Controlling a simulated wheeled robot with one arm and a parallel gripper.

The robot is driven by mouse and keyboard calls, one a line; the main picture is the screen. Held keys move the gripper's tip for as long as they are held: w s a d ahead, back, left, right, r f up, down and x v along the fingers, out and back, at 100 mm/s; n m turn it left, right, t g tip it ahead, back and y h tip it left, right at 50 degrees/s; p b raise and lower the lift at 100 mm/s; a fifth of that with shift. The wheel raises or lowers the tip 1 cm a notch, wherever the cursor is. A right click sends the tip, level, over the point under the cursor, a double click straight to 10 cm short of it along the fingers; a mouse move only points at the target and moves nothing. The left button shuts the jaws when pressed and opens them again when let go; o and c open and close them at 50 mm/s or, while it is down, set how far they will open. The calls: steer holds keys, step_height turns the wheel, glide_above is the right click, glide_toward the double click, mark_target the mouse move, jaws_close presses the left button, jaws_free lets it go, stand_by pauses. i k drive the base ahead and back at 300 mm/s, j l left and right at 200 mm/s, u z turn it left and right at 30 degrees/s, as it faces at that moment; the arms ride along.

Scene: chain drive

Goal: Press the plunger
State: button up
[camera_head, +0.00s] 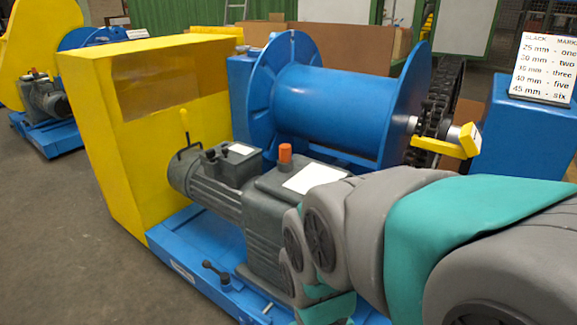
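No part is clearly marked as the plunger, and I cannot tell which one it is. An orange-capped stub (285,153) stands upright on top of the dark grey gearbox (262,218). A short grey cylinder with a yellow plate (467,139) sticks out beside the dark chain (437,105), at the right end of the blue drum (330,110). My grey and teal arm reaches in from the right and covers the front right of the machine. My gripper's fingers do not show.
A yellow guard box (150,130) stands at the left, with a yellow lever (184,127) beside it. A small black-knobbed lever (216,272) is on the blue base (195,250). A slack-and-mark sign (545,68) stands on a blue block (530,130).

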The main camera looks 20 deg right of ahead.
mark_target(427, 103)
steer(key=z, duration=1.6)
